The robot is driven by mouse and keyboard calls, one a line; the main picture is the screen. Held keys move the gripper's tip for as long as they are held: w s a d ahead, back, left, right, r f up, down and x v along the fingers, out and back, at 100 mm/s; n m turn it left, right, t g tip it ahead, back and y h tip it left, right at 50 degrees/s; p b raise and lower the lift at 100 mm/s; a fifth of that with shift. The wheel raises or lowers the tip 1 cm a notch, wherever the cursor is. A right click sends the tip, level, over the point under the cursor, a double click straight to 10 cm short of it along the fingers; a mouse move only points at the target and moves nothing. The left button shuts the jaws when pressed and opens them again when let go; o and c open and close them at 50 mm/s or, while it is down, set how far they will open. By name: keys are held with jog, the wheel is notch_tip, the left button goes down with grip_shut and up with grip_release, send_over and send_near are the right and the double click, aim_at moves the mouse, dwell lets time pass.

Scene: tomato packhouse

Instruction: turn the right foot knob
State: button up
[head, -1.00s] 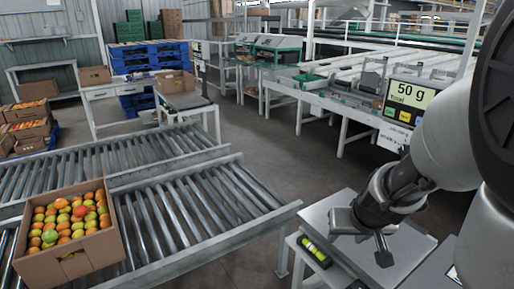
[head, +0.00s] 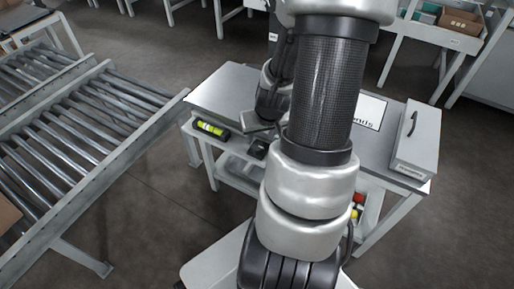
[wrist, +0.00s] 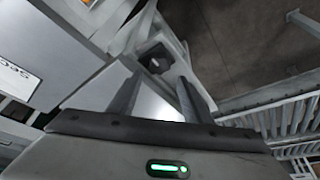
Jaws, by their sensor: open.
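A dark, blocky knob-like part (head: 258,149) shows at the front edge of the grey-topped bench in the head view. It also shows in the wrist view (wrist: 155,58), beyond my fingertips; I cannot tell for sure that it is the right foot knob. My gripper (wrist: 160,85) is open, its two fingers apart with nothing between them. It points toward the dark part and appears apart from it. In the head view my arm hides most of the gripper and part of the bench.
A spirit level (head: 210,128) with a yellow-green vial sits on the bench's front left. A roller conveyor (head: 85,135) lies to the left, with open floor between.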

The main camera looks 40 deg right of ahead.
aim_at(257, 146)
jog(key=b+x, duration=0.2)
jog(key=x, duration=0.7)
jog(key=shift+d+r, duration=0.1)
jog(key=c, duration=0.8)
